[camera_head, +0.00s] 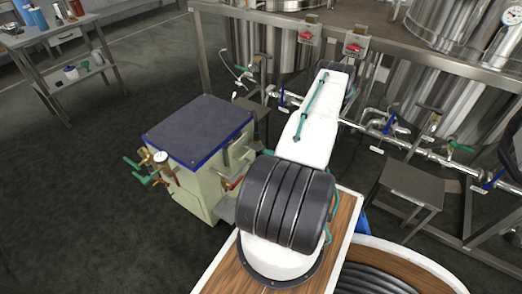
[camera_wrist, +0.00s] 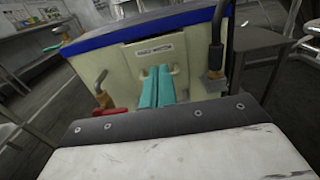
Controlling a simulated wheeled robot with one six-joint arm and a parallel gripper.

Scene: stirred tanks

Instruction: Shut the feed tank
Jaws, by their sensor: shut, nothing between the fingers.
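Large steel tanks stand behind a metal frame in the head view, one at the back centre (camera_head: 283,52) and one at the right (camera_head: 432,95). I cannot tell which is the feed tank. Blue-handled valves sit on the pipe below them, one at the left (camera_head: 283,98) and one further right (camera_head: 390,126). My gripper (camera_wrist: 156,86) shows in the wrist view with its teal fingers together and empty. It points at the labelled face of a pale green box (camera_wrist: 190,52); contact cannot be told. My gripper is not distinguishable in the head view.
The box has a dark, blue-edged top (camera_head: 198,130), a red handle (camera_wrist: 108,113) and green-handled valves (camera_head: 145,170) on its left. A small grey stand (camera_head: 412,185) is at the right. A workbench (camera_head: 60,40) is at the far left. Dark floor is clear at left.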

